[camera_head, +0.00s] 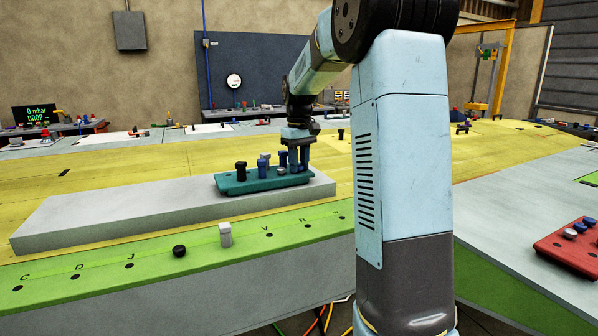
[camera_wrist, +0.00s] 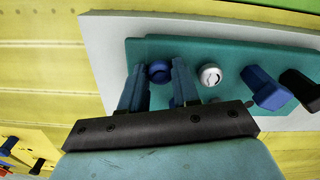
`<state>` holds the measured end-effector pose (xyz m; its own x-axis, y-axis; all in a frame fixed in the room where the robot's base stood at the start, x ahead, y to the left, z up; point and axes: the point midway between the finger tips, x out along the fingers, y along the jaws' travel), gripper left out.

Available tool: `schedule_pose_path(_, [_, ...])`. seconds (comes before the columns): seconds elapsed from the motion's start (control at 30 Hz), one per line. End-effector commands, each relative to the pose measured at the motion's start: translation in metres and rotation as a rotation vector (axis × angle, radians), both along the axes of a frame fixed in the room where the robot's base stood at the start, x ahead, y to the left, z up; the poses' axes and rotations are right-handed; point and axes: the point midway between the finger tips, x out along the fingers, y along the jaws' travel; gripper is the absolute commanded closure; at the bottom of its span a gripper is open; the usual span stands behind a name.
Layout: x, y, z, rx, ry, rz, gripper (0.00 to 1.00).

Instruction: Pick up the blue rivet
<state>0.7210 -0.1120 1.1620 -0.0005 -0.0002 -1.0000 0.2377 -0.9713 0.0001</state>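A teal rivet tray (camera_head: 232,187) lies on a grey slab. In the wrist view, the round blue head of a rivet (camera_wrist: 159,72) shows between the two fingertips of my gripper (camera_wrist: 157,75). The fingers look spread, with a small gap to the rivet, and contact cannot be made out. A silver-white rivet (camera_wrist: 210,75) sits just right of the fingers. Another blue rivet (camera_wrist: 262,88) and a black rivet (camera_wrist: 302,88) stand farther right. In the head view my gripper (camera_head: 299,160) points down at the tray's right end, and its fingers partly hide the rivet there.
The grey slab (camera_head: 110,214) rests on the yellow wing skin (camera_head: 90,180). A green lettered strip (camera_head: 120,262) in front has holes, a black round piece (camera_head: 179,251) and a white block (camera_head: 225,234). A red tray (camera_head: 570,248) stands at the right.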

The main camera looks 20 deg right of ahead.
Motion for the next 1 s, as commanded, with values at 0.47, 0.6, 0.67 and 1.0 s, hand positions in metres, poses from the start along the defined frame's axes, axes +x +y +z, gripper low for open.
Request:
schedule_pose_path(0.47, [0.000,0.000,0.000,0.000,0.000,0.000,1.00])
schedule_pose_path(0.6, [0.000,0.000,0.002,0.000,0.000,0.000,1.00])
schedule_pose_path(0.67, [0.000,0.000,0.006,0.000,-0.001,0.000,1.00])
schedule_pose_path(1.0, [-0.026,0.004,0.064,-0.001,-0.005,0.000,1.00])
